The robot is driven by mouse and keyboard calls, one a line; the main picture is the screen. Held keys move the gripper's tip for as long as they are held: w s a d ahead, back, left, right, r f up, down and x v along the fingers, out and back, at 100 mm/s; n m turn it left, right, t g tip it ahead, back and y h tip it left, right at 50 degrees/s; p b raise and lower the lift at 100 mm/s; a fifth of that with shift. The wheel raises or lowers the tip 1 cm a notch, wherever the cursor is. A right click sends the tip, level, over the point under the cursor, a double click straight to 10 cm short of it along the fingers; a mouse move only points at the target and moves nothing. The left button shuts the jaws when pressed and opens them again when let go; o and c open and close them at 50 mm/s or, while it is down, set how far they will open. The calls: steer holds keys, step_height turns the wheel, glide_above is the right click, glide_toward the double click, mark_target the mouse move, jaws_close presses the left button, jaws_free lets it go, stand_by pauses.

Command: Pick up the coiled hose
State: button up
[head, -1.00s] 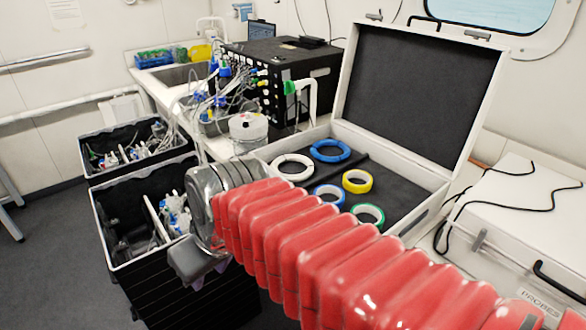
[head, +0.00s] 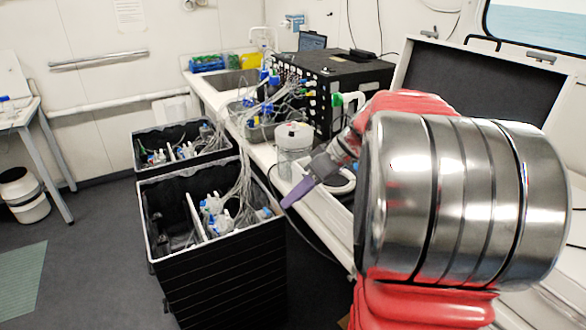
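My gripper (head: 305,190) shows at the middle, in front of the bench edge, with a purple finger pointing down and left. Only one finger shows clearly, so I cannot tell if it is open or shut. The open case (head: 410,78) is mostly hidden behind my arm. A white coil (head: 343,184) shows partly in it, just right of my gripper; other coils are hidden. A thin dark line (head: 312,238) curves past my gripper and down the bench front. I cannot tell if it is held.
Two black crates with bottles and tubing stand left, a near one (head: 215,270) and a far one (head: 140,150). A clear jar (head: 293,145) stands on the bench by a black instrument box (head: 345,85).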

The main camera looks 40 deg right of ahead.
steer(key=d+t, duration=0.1)
steer(key=d, duration=0.3)
steer(key=d+f, duration=0.1)
steer(key=d, duration=0.3)
steer(key=d+n+t+y, duration=0.1)
steer(key=d, duration=0.4)
steer(key=shift+d+f+t, duration=0.1)
steer(key=shift+f+t, duration=0.2)
steer(key=shift+f, duration=0.1)
steer(key=s+d+t, duration=0.1)
steer(key=d, duration=0.3)
steer(key=s+d+f+t, duration=0.1)
steer(key=d, duration=0.3)
steer(key=s+d+f+n, duration=0.1)
steer(key=d, duration=0.3)
steer(key=shift+s+t, duration=0.25)
steer(key=shift+t, duration=0.15)
steer(key=shift+w+a, duration=0.1)
glide_toward(330, 187)
steer(key=x, duration=0.3)
steer(key=shift+a, duration=0.2)
steer(key=shift+x, duration=2.85)
steer(key=shift+d, duration=0.1)
steer(key=shift+c, duration=0.4)
